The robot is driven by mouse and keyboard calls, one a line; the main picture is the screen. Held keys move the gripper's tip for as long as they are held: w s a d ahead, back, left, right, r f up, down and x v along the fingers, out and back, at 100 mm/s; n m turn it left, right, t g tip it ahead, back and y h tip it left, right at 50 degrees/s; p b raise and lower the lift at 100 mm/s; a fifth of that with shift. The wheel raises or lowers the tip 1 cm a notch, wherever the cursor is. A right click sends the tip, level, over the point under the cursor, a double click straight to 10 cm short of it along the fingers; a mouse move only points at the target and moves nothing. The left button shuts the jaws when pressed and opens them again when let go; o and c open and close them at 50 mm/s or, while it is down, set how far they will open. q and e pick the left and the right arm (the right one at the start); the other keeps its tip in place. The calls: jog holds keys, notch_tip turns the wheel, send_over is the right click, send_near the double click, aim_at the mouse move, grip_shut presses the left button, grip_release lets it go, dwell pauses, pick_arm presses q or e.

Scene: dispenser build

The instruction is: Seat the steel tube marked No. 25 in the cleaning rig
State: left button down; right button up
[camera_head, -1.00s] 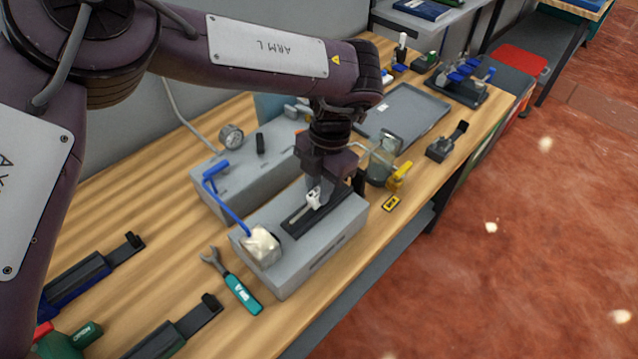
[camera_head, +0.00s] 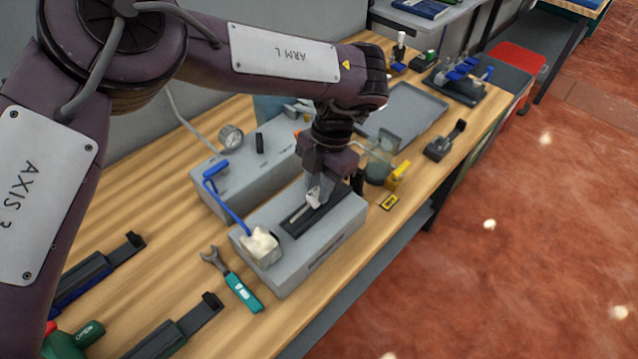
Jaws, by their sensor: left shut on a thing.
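The grey box that looks like the cleaning rig (camera_head: 335,237) stands on the wooden bench, with a dark slotted bed on its top. A thin pale steel tube (camera_head: 298,214) shows in this bed, lying along it. My left gripper (camera_head: 314,198) points down over the bed and is shut on the tube. The gripper hides most of the tube, and no number can be read on it. I cannot tell whether the tube rests fully in the bed. My right gripper is not in view.
White wadding (camera_head: 262,243) fills a cup at the rig's near-left end. A grey box with a gauge (camera_head: 231,138) stands behind. A teal-handled wrench (camera_head: 240,289) lies in front left. A glass jar (camera_head: 378,168) and yellow clamp (camera_head: 398,176) are close on the right. A flat grey tray (camera_head: 425,103) lies beyond.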

aim_at(305, 209)
pick_arm(q)
jog(key=shift+d+g+y+p, duration=0.1)
jog(key=shift+g+y+p, duration=0.3)
jog(key=shift+p, duration=0.1)
jog(key=shift+f, duration=0.65)
dwell(0.6)
jog(key=shift+s+a+p, duration=0.95)
jog(key=shift+s+a, duration=0.25)
jog(key=shift+a, duration=0.05)
dwell(1.8)
jog(key=c, duration=1.2)
grip_release()
jog(key=shift+s+a+r, duration=0.1)
jog(key=shift+a, duration=0.05)
jog(key=shift+c, duration=0.2)
jog(key=o, duration=0.3)
jog(key=shift+o, duration=0.2)
jog(key=shift+r+p, duration=2.9)
jog(key=shift+r, duration=0.65)
